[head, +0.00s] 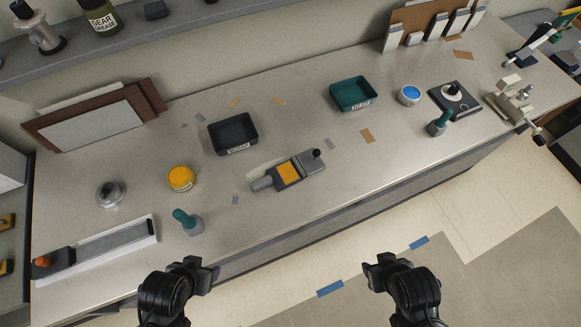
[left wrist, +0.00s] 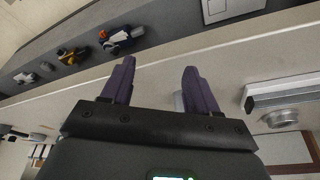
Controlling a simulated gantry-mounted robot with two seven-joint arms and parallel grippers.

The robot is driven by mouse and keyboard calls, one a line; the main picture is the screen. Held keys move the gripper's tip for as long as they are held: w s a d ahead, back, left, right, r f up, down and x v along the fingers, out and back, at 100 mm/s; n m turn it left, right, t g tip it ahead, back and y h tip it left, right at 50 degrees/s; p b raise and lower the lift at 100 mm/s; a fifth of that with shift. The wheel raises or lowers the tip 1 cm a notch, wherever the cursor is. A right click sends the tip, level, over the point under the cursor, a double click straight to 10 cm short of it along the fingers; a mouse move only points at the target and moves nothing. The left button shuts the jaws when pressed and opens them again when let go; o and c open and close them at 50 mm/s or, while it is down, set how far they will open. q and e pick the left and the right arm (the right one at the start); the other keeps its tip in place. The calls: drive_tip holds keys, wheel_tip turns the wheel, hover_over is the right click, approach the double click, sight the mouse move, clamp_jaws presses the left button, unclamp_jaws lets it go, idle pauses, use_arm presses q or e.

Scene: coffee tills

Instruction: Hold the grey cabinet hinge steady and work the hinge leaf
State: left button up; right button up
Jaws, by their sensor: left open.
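A grey hinged piece with an orange-yellow panel (head: 288,173), which looks like the cabinet hinge, lies on the counter near its front edge in the head view. It has a narrower grey end at left and a small black knob at right. I cannot tell which part is the leaf.
A black tray (head: 233,149) stands behind the hinge, and a yellow-lidded jar (head: 181,178) and a teal-handled tool (head: 187,221) stand to its left. A teal tray (head: 353,108) and blue-topped jar (head: 409,95) are to the right. Counter just right of the hinge is mostly clear.

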use_arm(q)
drive_tip(key=shift+w+a+r, duration=0.1)
drive_tip(key=shift+w+r, duration=0.1)
drive_tip(key=shift+w, duration=0.35)
drive_tip(key=shift+w+r, duration=0.15)
drive_tip(key=shift+w, duration=0.4)
drive_tip(key=shift+s+f, duration=0.3)
drive_tip(key=shift+s, duration=0.5)
drive_tip(key=shift+c, duration=1.3)
drive_tip(key=w+d+r+m+t+h, duration=0.25)
drive_tip(key=w+d+m, duration=0.25)
drive_tip(key=w+d, duration=0.45)
drive_tip(key=w+d+r+m+t+h, duration=0.2)
drive_tip(key=w+d+r+m+h, duration=0.2)
drive_tip(key=w+d, duration=0.55)
drive_tip(key=m+g, duration=0.2)
drive_tip(key=g, duration=0.3)
approach(256, 183)
drive_tip(key=d+f, duration=0.1)
drive_tip(key=d, duration=0.1)
drive_tip(key=shift+y, duration=0.45)
drive_tip(key=shift+x, duration=4.05)
drive_tip(key=shift+w+a, duration=0.1)
drive_tip(key=shift+a, duration=0.05)
clamp_jaws()
use_arm(e)
drive_tip(key=shift+w+r, duration=0.1)
drive_tip(key=shift+w, duration=0.3)
